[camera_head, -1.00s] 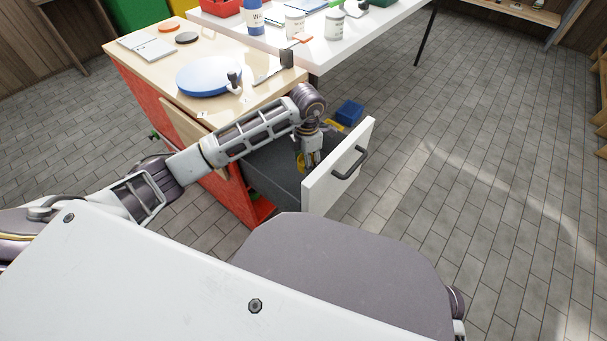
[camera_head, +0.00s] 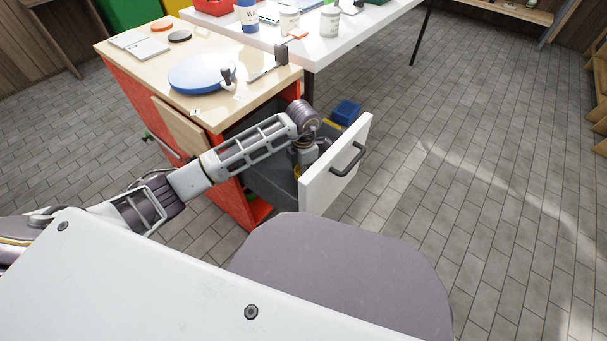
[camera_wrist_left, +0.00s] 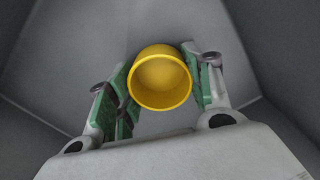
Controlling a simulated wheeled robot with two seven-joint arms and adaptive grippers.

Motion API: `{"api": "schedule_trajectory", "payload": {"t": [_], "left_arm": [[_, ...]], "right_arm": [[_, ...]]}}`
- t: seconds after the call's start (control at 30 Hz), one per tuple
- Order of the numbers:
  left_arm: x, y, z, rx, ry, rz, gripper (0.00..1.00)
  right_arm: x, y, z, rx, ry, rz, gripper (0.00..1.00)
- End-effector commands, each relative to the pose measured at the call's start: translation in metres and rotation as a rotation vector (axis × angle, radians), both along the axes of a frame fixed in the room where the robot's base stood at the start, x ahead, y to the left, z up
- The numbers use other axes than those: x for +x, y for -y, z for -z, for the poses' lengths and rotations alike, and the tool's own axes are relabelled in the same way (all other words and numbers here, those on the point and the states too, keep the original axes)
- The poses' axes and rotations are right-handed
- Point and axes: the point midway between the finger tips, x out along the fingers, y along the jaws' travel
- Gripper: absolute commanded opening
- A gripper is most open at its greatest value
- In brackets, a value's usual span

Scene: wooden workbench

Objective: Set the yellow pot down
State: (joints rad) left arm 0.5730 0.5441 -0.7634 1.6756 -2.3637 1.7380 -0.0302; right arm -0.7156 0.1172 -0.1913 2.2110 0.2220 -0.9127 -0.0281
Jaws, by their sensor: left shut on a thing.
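The yellow pot (camera_wrist_left: 160,80) shows in the left wrist view, with its round open mouth toward the camera. My left gripper (camera_wrist_left: 160,88) is shut on it, with green finger pads on either side of the pot. In the head view my left gripper (camera_head: 306,164) is down inside the open drawer, behind the white drawer front (camera_head: 330,178). Only a sliver of yellow shows there; most of the pot is hidden. Whether the pot's base touches the drawer floor cannot be told. My right gripper is not in view.
Grey drawer walls (camera_wrist_left: 45,55) stand close around the gripper. The drawer front carries a dark handle (camera_head: 349,160). A blue block (camera_head: 346,112) is near the drawer's far end. The workbench top (camera_head: 140,68) holds a blue disc (camera_head: 196,73); a white table (camera_head: 350,40) stands behind.

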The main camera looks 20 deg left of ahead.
Motion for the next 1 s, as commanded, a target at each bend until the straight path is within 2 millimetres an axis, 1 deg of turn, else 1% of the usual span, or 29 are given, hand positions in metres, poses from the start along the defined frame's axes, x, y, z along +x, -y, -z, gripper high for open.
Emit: {"api": "schedule_trajectory", "payload": {"t": [0.03,0.13,0.6,0.63,0.8,1.0], "left_arm": [[-0.0003,0.0002,0.0069,-0.001,-0.001,0.000,0.34],[-0.0001,0.0001,0.0118,-0.001,0.001,0.000,0.34],[0.0000,0.0001,0.0145,-0.001,0.001,0.001,0.34],[0.0000,0.0002,0.0147,0.000,0.000,0.001,0.52],[0.0000,0.0002,0.0143,-0.001,0.001,0.001,0.72],[0.0000,0.0002,0.0143,-0.001,0.001,0.001,0.72]], "right_arm": [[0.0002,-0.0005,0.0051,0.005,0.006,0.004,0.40],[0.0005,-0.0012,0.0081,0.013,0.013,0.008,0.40],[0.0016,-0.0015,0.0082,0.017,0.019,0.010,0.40],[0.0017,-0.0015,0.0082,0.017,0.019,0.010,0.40],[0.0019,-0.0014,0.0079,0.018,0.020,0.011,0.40],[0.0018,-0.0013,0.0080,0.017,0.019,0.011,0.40]]}}
